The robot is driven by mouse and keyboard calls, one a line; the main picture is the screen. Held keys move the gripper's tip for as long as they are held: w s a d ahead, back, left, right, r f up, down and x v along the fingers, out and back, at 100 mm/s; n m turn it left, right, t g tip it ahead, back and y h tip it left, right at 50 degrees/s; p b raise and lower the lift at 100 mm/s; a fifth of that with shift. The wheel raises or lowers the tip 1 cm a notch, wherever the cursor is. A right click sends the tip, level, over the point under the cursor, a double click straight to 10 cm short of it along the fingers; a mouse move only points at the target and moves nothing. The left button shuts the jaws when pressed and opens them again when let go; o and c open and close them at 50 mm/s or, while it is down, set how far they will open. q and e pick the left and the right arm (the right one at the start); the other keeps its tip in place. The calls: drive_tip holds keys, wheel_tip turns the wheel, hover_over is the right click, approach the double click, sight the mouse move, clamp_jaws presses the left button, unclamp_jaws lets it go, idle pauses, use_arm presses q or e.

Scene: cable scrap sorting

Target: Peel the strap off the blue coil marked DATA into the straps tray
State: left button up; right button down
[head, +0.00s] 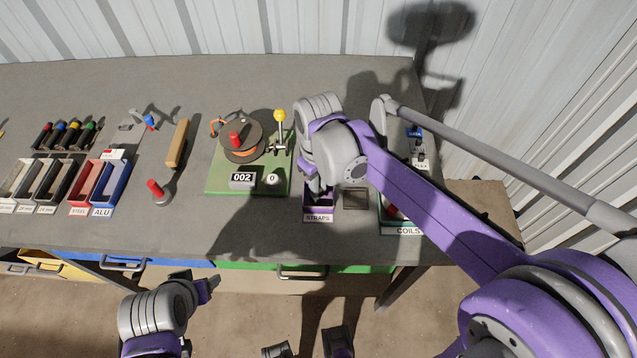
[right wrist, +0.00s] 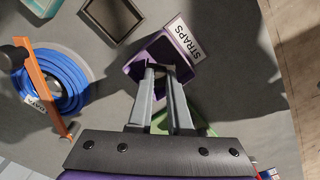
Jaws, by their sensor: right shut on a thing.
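The blue coil (right wrist: 68,82) lies on the table in the right wrist view, with a small white tag (right wrist: 37,104) whose lettering is hard to read. An orange bar (right wrist: 42,84) crosses over it. In the head view my right arm hides the coil. The purple straps tray (head: 318,211) stands at the table's front and shows in the right wrist view (right wrist: 187,41). My right gripper (right wrist: 161,70) is above the straps tray, fingers nearly together on a small thing, taken as the strap, which barely shows. My left gripper (head: 211,284) is off the table's front edge, its jaw gap unclear.
A small square tray (head: 355,207) stands beside the straps tray, then the coils tray (head: 404,230). A green board (head: 225,188) with a reel (head: 255,128) and a yellow-knobbed lever (head: 280,117) is left of the straps tray. Labelled bins (head: 108,198) stand far left.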

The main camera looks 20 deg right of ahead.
idle(0.4)
drive_tip(key=c, duration=0.8)
unclamp_jaws()
drive_tip(key=shift+o, duration=0.2)
drive_tip(key=shift+w+r+p, duration=0.1)
drive_tip(key=shift+r+p, duration=2.1)
drive_tip(key=shift+r, duration=1.3)
use_arm(q)
drive_tip(key=r, duration=0.1)
drive_tip(key=w+r, duration=0.1)
drive_tip(key=r, duration=0.3)
drive_tip(key=shift+w+r, duration=0.2)
drive_tip(key=shift+w, duration=0.2)
drive_tip(key=shift+s, duration=0.1)
